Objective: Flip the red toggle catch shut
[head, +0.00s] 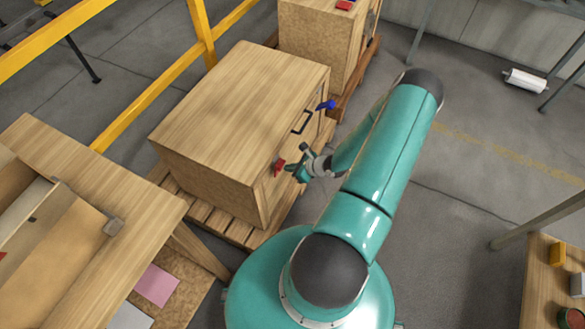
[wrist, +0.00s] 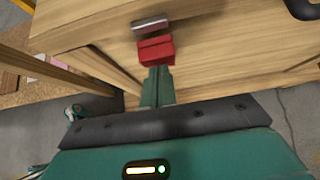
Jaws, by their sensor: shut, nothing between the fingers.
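The red toggle catch (head: 279,166) is on the front face of a wooden crate (head: 240,90), near its lower left edge in the head view. In the wrist view the red catch (wrist: 156,49) is close ahead, with a grey metal piece (wrist: 150,23) just beyond it. My gripper (head: 290,168) is shut and empty. In the wrist view its fingertips (wrist: 157,70) are right at the near edge of the red catch. I cannot tell whether they touch it. The fingers hide a little of the catch's near side.
A black handle (head: 302,122) and a blue lever (head: 326,105) sit farther along the same face. The crate rests on a wooden pallet (head: 235,229). A second crate (head: 318,45) stands behind, a yellow rail (head: 150,105) runs left. The floor at right is open.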

